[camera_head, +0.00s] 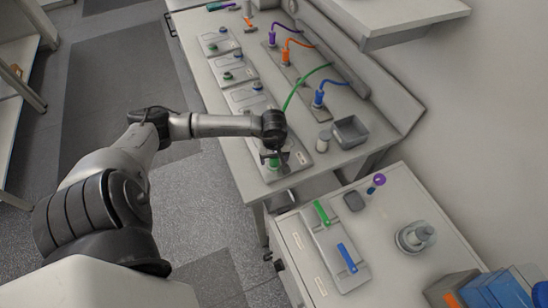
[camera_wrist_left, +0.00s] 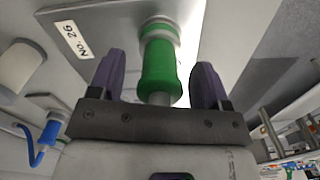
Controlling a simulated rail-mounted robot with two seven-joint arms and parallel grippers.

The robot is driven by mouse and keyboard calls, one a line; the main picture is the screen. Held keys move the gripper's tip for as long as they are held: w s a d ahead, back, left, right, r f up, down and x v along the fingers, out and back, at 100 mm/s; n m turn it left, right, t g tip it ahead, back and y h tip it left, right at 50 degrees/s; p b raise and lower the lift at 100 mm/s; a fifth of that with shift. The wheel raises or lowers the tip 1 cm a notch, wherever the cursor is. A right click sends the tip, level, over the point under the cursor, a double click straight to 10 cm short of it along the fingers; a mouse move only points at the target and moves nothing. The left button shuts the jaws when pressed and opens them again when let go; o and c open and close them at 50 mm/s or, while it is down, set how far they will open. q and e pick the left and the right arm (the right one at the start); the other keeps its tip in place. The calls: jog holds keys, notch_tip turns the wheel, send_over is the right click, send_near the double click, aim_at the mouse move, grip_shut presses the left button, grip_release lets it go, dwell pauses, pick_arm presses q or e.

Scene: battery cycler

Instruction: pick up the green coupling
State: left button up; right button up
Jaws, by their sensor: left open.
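The green coupling (camera_wrist_left: 158,66) stands out from a pale plate labelled "NO. 26" (camera_wrist_left: 95,32) in the left wrist view. In the head view the coupling (camera_head: 273,162) shows as a small green part below my left wrist, on the front plate of the bench. My left gripper (camera_wrist_left: 158,80) is open, with one purple finger on each side of the coupling. Gaps show between the coupling and both fingers. In the head view the gripper (camera_head: 274,157) partly hides the coupling. A green hose (camera_head: 300,85) runs down behind my wrist. My right gripper is not in view.
Orange, purple and blue connectors (camera_head: 318,98) with hoses stand along the bench back. A grey bin (camera_head: 350,131) and a small pale cylinder (camera_head: 323,141) are right of my gripper. A lower cabinet in front holds a green-handled (camera_head: 321,212) and a blue-handled piece (camera_head: 347,257).

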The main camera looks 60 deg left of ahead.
pick_arm(q)
jog(key=shift+f, duration=0.2)
jog(key=shift+c, duration=0.3)
jog(key=c, duration=1.1)
